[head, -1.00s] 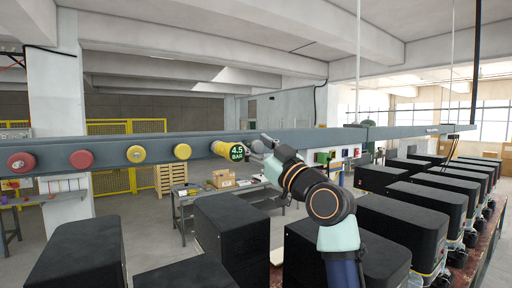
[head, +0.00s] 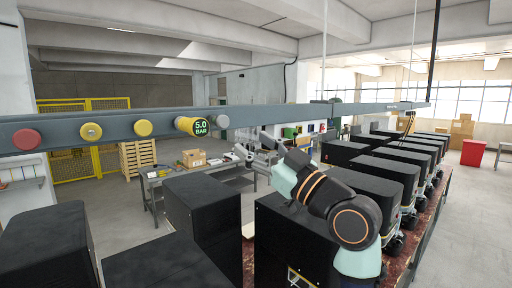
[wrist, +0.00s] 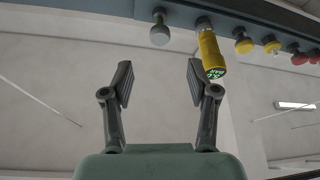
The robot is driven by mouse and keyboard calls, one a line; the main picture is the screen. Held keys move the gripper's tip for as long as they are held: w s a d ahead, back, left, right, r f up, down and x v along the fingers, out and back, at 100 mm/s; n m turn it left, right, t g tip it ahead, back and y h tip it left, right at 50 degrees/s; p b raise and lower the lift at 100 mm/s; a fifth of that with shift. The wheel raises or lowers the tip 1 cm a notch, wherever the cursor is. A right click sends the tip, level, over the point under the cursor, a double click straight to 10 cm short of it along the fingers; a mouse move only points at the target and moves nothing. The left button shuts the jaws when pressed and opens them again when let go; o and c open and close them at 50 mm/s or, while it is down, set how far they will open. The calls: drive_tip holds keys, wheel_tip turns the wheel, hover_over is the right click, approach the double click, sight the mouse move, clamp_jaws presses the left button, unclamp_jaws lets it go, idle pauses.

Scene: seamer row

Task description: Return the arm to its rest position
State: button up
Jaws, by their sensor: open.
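My gripper (head: 256,146) is at the end of my arm, just below the grey rail, to the right of a yellow regulator knob (head: 189,126) whose display reads 5.0 BAR. In the wrist view my gripper (wrist: 156,85) shows two fingers spread apart with nothing between them. The yellow regulator (wrist: 211,52) there lies beyond and to the right of the right finger, apart from it.
The grey rail (head: 320,111) carries yellow knobs (head: 142,128) and a red knob (head: 26,139). Black machine housings (head: 203,215) stand in rows below and right of my arm. A workbench (head: 228,172) with a cardboard box (head: 193,158) stands behind. Open floor shows at far right.

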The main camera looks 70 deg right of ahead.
idle(0.5)
drive_tip(key=w+a+f+g+y+p, duration=0.1)
drive_tip(key=w+a+f+y, duration=0.1)
drive_tip(key=w+a+f, duration=0.45)
drive_tip(key=w+a+f+g+y+p, duration=0.15)
drive_tip(key=w+a+f, duration=0.25)
drive_tip(key=a+f, duration=0.45)
drive_tip(key=w+a+f+g+y+p, duration=0.1)
drive_tip(key=w+a+f+y, duration=0.3)
drive_tip(key=a, duration=0.6)
drive_tip(key=s+a+f+g+p, duration=0.1)
drive_tip(key=s+a+f, duration=0.1)
drive_tip(key=a+f, duration=0.3)
drive_tip(key=s+a+f+n+g+y, duration=0.1)
drive_tip(key=a+f, duration=0.4)
drive_tip(key=a, duration=0.5)
drive_tip(key=s+a+f+g+p, duration=0.1)
drive_tip(key=s+a+f, duration=0.3)
drive_tip(key=a, duration=0.4)
drive_tip(key=shift+a+f+g+y+p, duration=0.25)
drive_tip(key=shift+f+g+y+p, duration=0.1)
drive_tip(key=shift+f+g, duration=0.25)
